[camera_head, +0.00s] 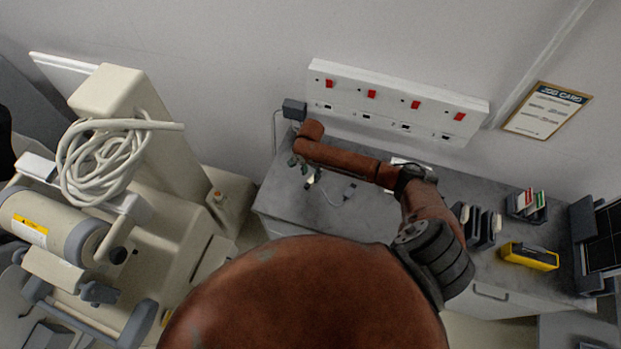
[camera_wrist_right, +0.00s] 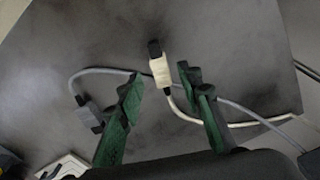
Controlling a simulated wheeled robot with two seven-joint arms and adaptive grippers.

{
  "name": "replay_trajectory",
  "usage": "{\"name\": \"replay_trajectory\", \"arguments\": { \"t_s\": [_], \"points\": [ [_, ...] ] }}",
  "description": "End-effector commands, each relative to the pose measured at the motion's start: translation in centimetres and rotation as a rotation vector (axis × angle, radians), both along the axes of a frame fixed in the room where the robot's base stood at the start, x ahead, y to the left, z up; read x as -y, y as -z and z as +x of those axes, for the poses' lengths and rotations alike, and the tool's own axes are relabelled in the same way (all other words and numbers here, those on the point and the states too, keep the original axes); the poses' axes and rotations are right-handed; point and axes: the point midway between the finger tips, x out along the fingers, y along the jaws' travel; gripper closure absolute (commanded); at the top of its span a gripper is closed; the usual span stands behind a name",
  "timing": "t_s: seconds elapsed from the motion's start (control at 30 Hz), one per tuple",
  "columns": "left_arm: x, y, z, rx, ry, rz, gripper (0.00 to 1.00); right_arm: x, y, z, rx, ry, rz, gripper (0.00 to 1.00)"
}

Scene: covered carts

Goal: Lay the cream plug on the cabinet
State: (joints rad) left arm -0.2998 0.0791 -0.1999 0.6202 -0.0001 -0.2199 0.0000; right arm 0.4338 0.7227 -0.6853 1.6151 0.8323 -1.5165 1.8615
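The cream plug (camera_wrist_right: 160,72), with a dark end, shows in the right wrist view between and just beyond my right gripper's fingertips (camera_wrist_right: 160,78). There are gaps on both sides of it, so the gripper is open. A cream cable curves from it to the right. It is over the grey cabinet top (camera_wrist_right: 225,45); I cannot tell whether it touches the surface. In the head view my right gripper (camera_head: 304,168) is low over the left part of the cabinet (camera_head: 285,205), and the plug is too small to make out surely. My left gripper is out of view.
A grey plug (camera_wrist_right: 90,115) with a grey cable lies beside the left finger. A white socket strip (camera_head: 395,100) with red switches is on the wall; a dark adapter (camera_head: 294,109) sits at its left end. Black holders and a yellow device (camera_head: 530,256) occupy the cabinet's right.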

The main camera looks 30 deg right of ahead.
Motion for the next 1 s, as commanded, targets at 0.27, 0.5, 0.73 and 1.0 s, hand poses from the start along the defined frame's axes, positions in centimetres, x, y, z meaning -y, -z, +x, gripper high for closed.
{"name": "replay_trajectory", "arguments": {
  "t_s": [0.27, 0.5, 0.73, 1.0],
  "points": [
    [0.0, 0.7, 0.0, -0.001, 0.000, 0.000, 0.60, 0.0, -5.8, 0.1, 0.004, -0.001, 0.000, 0.67],
    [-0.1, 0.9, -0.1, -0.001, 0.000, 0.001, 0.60, 0.0, -8.1, 0.0, 0.000, -0.001, 0.000, 0.67],
    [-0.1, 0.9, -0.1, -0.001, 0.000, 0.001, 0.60, 0.0, -8.5, 0.0, 0.000, -0.001, 0.000, 0.67],
    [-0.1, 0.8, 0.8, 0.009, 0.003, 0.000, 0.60, 0.0, -8.2, -0.3, 0.001, -0.009, 0.003, 0.67]
  ]
}}
